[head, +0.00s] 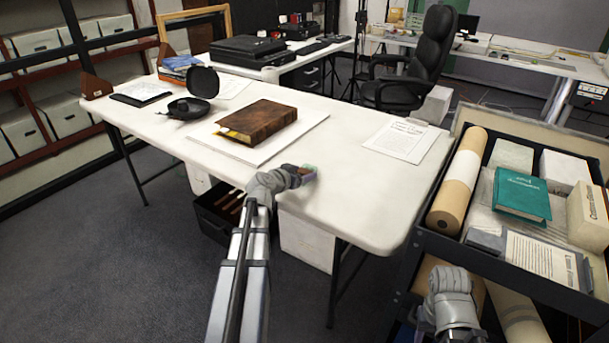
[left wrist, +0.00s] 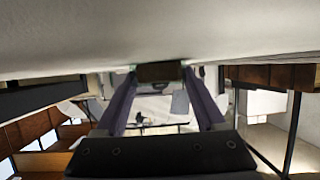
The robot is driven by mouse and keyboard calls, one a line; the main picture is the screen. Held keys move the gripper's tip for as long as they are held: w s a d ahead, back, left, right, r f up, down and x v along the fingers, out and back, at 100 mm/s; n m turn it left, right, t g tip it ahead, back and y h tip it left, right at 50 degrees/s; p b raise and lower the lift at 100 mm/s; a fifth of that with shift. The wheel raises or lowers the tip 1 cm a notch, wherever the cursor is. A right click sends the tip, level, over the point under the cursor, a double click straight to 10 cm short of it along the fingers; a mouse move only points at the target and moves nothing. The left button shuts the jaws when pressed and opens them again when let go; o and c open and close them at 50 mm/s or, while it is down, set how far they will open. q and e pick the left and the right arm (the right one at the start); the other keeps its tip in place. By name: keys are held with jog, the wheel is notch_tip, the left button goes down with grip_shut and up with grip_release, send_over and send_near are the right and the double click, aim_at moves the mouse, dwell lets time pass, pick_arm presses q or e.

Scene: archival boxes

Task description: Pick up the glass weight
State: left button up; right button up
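The glass weight (head: 309,173) appears as a small, clear greenish piece low on the white table (head: 345,205), near its front edge. My left gripper (head: 304,172) is right at it, low over the tabletop, and overlaps it in the head view. In the left wrist view my left gripper (left wrist: 161,78) has its two purple fingers apart. Faint green edges show by the fingertips, but the glass is hard to make out there, and I cannot tell whether the fingers touch it. My right gripper (head: 450,283) is low at the right by the cart; its fingers cannot be made out.
A thick brown book (head: 257,122) lies on a white board behind my left gripper. A paper sheet (head: 402,139) lies at the right of the table. A dark cart (head: 411,262) at the right holds a paper roll (head: 459,180), a green book (head: 521,194) and boxes.

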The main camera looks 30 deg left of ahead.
pick_arm(q)
grip_shut()
dwell(0.3)
jog(key=shift+r, duration=0.1)
